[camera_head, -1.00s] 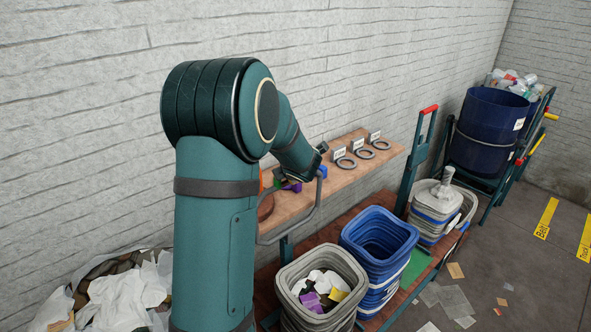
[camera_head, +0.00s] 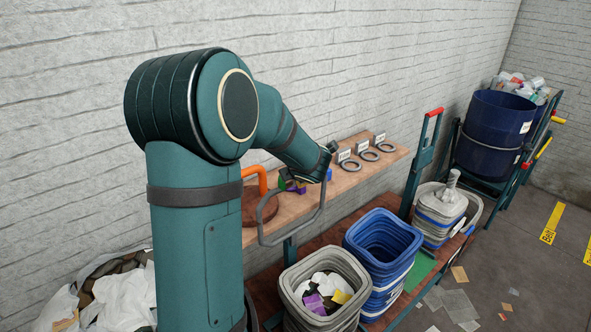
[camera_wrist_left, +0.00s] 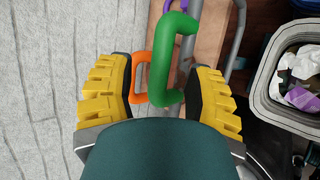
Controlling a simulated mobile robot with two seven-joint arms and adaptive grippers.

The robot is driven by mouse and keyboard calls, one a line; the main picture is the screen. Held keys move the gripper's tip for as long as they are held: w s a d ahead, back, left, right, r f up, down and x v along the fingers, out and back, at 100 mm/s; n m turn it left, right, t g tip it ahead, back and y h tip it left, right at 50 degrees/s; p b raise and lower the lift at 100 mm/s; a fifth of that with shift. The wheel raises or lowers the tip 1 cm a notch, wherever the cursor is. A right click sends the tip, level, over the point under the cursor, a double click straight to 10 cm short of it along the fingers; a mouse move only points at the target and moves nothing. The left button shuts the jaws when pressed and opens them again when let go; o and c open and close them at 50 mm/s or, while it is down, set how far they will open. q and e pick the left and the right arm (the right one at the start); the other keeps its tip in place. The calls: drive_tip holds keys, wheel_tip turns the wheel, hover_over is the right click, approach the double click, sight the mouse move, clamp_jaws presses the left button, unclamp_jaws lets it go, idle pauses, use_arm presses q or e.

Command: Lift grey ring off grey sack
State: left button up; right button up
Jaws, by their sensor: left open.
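My right gripper is out of view.
A blue container (camera_head: 385,228) stands beside the grey one, with another grey-and-blue container (camera_head: 438,213) farther right. A grey bar loop (camera_head: 292,243) hangs at the shelf's front. Another sack with white material (camera_head: 118,295) is at lower left. The wall stands behind the shelf.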

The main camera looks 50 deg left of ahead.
use_arm(q)
drive_tip(key=v, duration=0.8)
drive_tip(key=shift+d, duration=0.2)
drive_tip(key=shift+s+r, duration=0.1)
drive_tip(key=shift+r, duration=0.05)
drive_tip(key=s+d+f+n+g+h+b, duration=0.15)
drive_tip(key=d+f+n+h, duration=0.25)
drive_tip(key=d+f+n, duration=0.7)
drive_tip(key=d+f+n+g+h+b, duration=0.2)
drive_tip(key=d+f+n+h+b, duration=0.15)
drive_tip(key=d+f, duration=0.95)
drive_tip(key=s+d+f+n+h+b, duration=0.1)
drive_tip(key=s+d+f+n, duration=0.2)
drive_tip(key=f+n, duration=0.4)
drive_tip(key=s+d+f+n+h+b, duration=0.2)
drive_tip(key=s+d+f+n, duration=0.1)
drive_tip(key=f+n, duration=0.4)
drive_tip(key=s+d+f+n+h+b, duration=0.1)
drive_tip(key=d+f+n, duration=0.4)
drive_tip(key=n, duration=0.7)
wheel_tip(320, 180, down, 2)
drive_tip(key=shift+s+d+f+h, duration=0.3)
drive_tip(key=shift+s+h, duration=0.35)
drive_tip(key=shift+s, duration=0.55)
